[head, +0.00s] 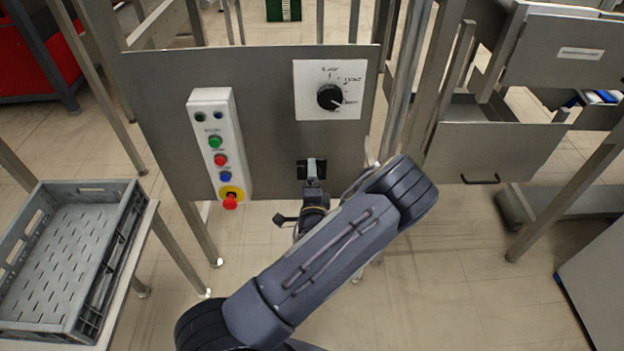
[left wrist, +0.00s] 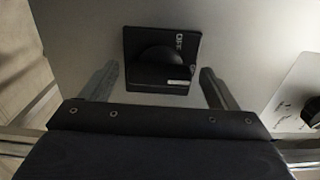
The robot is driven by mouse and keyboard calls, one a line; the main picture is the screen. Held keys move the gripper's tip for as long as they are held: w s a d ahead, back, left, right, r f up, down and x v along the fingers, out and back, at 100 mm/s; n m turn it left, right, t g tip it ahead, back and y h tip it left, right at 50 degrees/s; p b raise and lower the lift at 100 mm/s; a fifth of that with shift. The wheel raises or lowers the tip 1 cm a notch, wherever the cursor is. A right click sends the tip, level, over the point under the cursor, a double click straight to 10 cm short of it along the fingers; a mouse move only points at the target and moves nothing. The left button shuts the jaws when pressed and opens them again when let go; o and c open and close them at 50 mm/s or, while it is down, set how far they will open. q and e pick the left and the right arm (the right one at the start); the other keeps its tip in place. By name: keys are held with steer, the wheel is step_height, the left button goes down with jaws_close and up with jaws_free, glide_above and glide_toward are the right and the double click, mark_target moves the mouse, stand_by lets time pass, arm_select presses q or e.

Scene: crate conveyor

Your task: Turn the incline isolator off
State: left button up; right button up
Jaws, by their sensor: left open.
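A black square switch (head: 304,169) sits low on the grey panel; I take it to be the incline isolator. In the left wrist view the switch (left wrist: 160,76) shows a dark rounded handle, a small pale label on its lower edge and blurred white lettering at its right. The handle's exact setting is unclear. My left gripper (head: 313,183) is right in front of the switch and partly hides it in the head view. In the left wrist view its fingers (left wrist: 158,86) are spread on either side of the switch, holding nothing. My right gripper is out of view.
A white plate (head: 310,75) with a black rotary knob (head: 330,97) is above the switch. A button box (head: 206,101) with a red emergency stop (head: 230,201) is to the left. A grey crate (head: 100,270) stands at lower left. Metal posts flank the panel.

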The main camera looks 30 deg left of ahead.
arm_select(q)
steer(key=c, duration=1)
steer(key=shift+f+n+b, duration=0.1)
steer(key=shift+n+b, duration=7.7)
steer(key=shift+n, duration=1.2)
